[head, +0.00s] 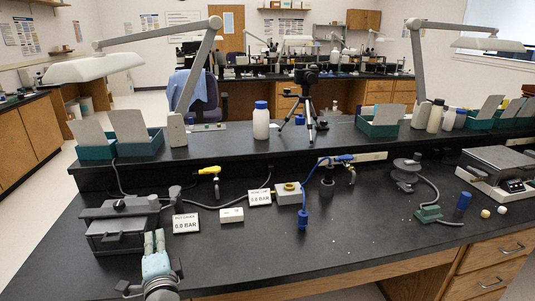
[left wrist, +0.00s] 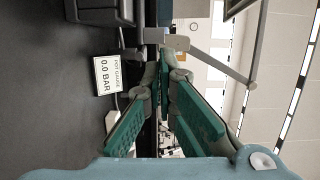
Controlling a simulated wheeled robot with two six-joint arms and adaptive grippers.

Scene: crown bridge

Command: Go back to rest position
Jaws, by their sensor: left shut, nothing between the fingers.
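My left gripper (head: 154,240) stands at the lower left of the head view, over the front of the black bench. Its pale fingertips point up and away, close together and empty. In the left wrist view its green-padded fingers (left wrist: 167,62) run together toward the tips with nothing held. A grey press-like device (head: 118,226) stands just beyond and to the left of it. My right gripper is in neither view.
The black bench (head: 330,262) is bare at front centre. A blue probe (head: 303,215) and grey scale (head: 500,168) stand farther right; a white bottle (head: 261,121) is on the raised shelf.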

